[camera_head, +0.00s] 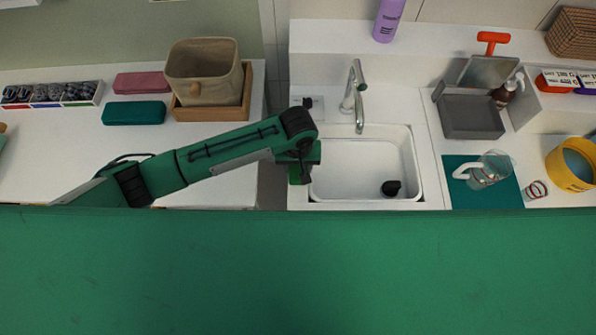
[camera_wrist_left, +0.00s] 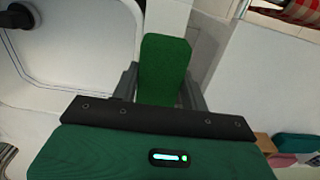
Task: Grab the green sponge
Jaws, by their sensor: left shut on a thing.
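The green sponge (camera_wrist_left: 165,68) is a flat green block with rounded corners, between the two dark fingers of my left gripper (camera_wrist_left: 163,85) in the left wrist view. The left gripper is shut on it. In the head view the left gripper (camera_head: 300,172) is at the left edge of the white sink, and a small green part of the sponge (camera_head: 295,178) shows there, mostly hidden by the wrist. My right gripper is not in view.
A beige basket (camera_head: 203,70) and a teal case (camera_head: 134,113) are on the left counter.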

